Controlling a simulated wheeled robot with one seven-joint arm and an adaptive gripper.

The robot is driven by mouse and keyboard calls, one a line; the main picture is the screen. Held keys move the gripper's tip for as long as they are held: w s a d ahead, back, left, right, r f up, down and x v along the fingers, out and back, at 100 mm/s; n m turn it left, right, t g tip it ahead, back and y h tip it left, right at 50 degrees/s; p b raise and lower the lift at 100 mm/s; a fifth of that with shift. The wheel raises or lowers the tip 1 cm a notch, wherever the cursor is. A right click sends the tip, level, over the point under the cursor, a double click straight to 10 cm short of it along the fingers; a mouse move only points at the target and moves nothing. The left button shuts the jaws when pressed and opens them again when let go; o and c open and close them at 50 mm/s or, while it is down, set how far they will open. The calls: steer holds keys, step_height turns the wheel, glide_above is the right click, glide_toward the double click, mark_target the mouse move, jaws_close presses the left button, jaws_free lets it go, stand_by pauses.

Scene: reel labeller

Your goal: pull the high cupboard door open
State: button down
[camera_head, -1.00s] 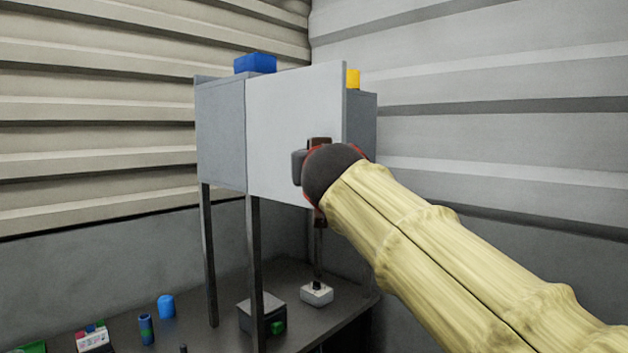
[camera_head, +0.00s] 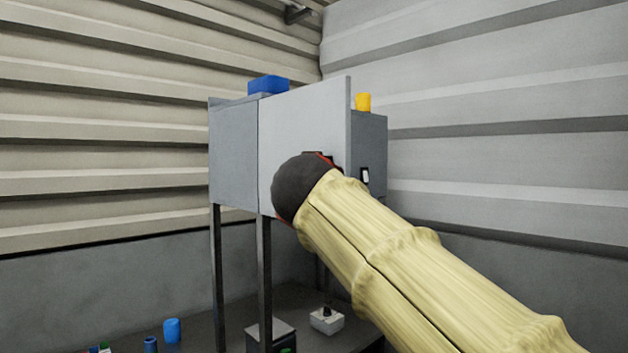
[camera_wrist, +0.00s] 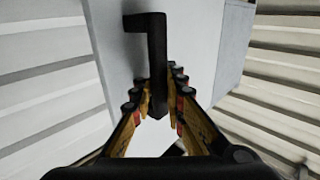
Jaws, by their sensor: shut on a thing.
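The high cupboard (camera_head: 235,150) is a grey box on dark legs. Its pale grey door (camera_head: 305,115) stands ajar, with its right edge out from the cupboard's side; the door also shows in the wrist view (camera_wrist: 195,40). The dark, bent door handle (camera_wrist: 150,45) stands between the fingers of my gripper (camera_wrist: 158,82), which is shut on it from both sides. In the head view my dark wrist and pale arm hide the handle and most of the gripper.
A blue box (camera_head: 268,85) and a yellow object (camera_head: 363,102) sit on top of the cupboard. Below is a dark bench (camera_head: 200,335) with a blue cylinder (camera_head: 172,330), a grey box (camera_head: 270,336) and a white switch box (camera_head: 326,320). Corrugated walls meet behind.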

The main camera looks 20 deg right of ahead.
steer(key=shift+w+d+f, duration=0.1)
steer(key=shift+w+f, duration=0.05)
steer(key=shift+f, duration=0.3)
steer(key=c, duration=2.1)
jaws_free()
steer(key=shift+s+d+r, duration=0.15)
steer(key=shift+s+r, duration=0.05)
steer(key=shift+s, duration=0.05)
steer(key=o, duration=0.4)
steer(key=shift+r, duration=0.2)
steer(key=shift+s, duration=0.15)
steer(key=v, duration=1.2)
